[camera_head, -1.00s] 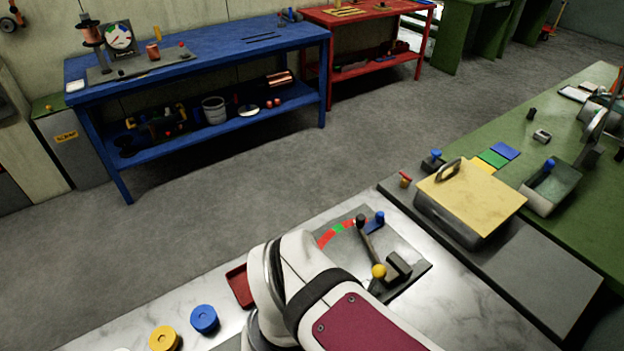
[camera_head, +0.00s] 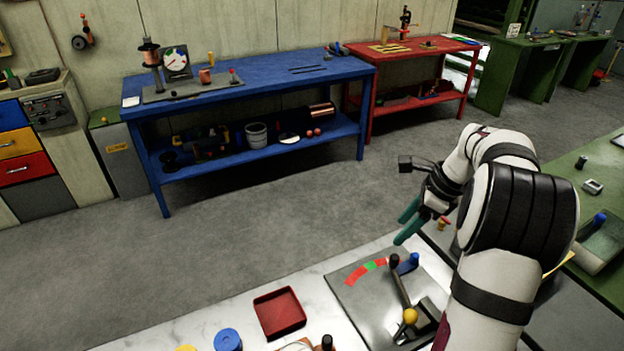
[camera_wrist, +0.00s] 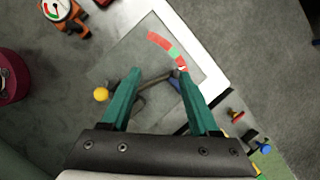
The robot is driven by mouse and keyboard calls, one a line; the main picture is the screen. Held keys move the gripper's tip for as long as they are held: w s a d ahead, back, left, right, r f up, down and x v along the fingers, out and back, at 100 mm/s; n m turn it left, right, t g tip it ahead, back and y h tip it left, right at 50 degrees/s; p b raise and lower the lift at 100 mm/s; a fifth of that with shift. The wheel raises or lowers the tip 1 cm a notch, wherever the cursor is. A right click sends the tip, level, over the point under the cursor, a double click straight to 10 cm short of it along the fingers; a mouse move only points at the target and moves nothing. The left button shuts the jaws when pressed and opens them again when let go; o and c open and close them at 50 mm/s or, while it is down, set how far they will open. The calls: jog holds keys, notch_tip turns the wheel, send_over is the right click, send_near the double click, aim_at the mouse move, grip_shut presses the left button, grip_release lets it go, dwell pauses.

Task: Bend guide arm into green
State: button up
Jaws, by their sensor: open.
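The guide arm (camera_head: 401,287) is a dark bar on a grey plate (camera_head: 352,297), with a yellow ball (camera_head: 410,315) at its near end and an upright black knob (camera_head: 394,261) at its far end. The knob stands by the right red part of a red arc, right of the green patch (camera_head: 371,266). A blue-topped peg (camera_head: 409,262) is close to its right. My gripper (camera_head: 400,231) is open above the far side of the plate. In the wrist view the green patch (camera_wrist: 173,53) lies beyond my teal fingers (camera_wrist: 159,73), and the bar (camera_wrist: 153,80) passes beneath them.
A red tray (camera_head: 280,313) and a blue spool (camera_head: 228,340) are left of the plate. A green bench (camera_head: 600,160) with small parts is at the right. Blue (camera_head: 250,70) and red (camera_head: 425,46) workbenches stand across the open floor.

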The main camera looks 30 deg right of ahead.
aim_at(396, 257)
jog(key=s+d+f+m, duration=0.1)
jog(key=d+f+m, duration=0.2)
jog(key=d, duration=0.4)
jog(key=x, duration=1.5)
jog(key=shift+w+f, duration=0.15)
jog(key=shift+w, duration=0.05)
grip_shut()
